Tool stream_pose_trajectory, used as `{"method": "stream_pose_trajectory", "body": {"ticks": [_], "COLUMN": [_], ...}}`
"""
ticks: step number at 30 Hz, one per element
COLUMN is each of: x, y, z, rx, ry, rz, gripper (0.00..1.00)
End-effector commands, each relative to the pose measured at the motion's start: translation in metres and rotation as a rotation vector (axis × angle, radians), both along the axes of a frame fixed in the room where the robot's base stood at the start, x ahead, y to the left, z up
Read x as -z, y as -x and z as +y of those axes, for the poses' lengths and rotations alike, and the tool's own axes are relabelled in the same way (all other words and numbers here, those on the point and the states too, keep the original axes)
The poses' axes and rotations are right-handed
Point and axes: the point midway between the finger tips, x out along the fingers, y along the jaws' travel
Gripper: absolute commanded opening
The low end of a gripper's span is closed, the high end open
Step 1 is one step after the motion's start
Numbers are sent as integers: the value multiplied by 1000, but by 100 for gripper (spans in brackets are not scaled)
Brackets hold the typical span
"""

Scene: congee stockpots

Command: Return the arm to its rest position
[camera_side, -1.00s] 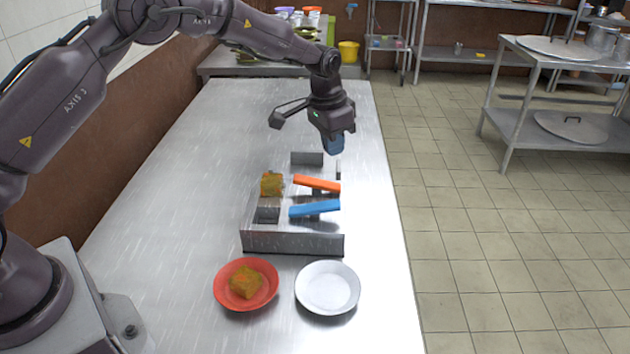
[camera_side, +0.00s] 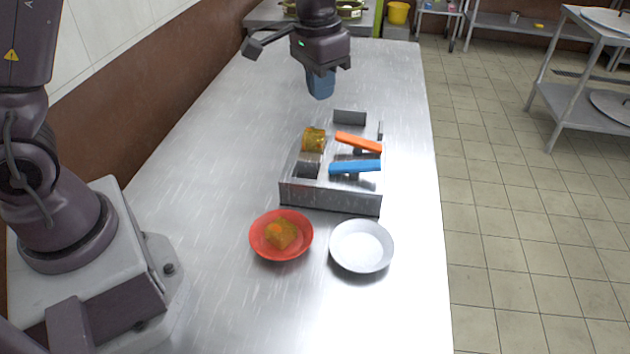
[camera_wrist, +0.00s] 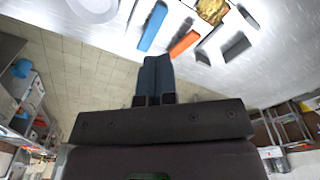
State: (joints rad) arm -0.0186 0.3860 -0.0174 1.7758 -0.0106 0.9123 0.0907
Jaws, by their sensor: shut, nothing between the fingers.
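My gripper (camera_side: 320,84) hangs above the steel table (camera_side: 215,195), behind the metal rack, in the side view. Its blue fingers are together with nothing between them, and they also show in the wrist view (camera_wrist: 155,82). The fingers are apart from the rack and from everything on the table. The upper part of my arm is cut off by the top of the side view.
A metal rack (camera_side: 330,197) holds a yellow-brown block (camera_side: 313,139), an orange bar (camera_side: 358,142) and a blue bar (camera_side: 355,167). The table's left side is clear.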

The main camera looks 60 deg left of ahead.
Motion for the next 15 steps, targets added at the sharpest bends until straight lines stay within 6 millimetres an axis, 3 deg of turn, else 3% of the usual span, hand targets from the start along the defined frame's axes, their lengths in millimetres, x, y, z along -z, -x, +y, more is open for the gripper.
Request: {"method": "stream_pose_trajectory", "body": {"ticks": [1, 6, 15], "x": [-17, -54, -83], "y": [20, 83, 184], "z": [0, 1, 1], "rx": [-12, -50, -87], "ry": [-3, -5, 0], "rz": [-20, -80, -236], "gripper": [0, 0, 0]}}
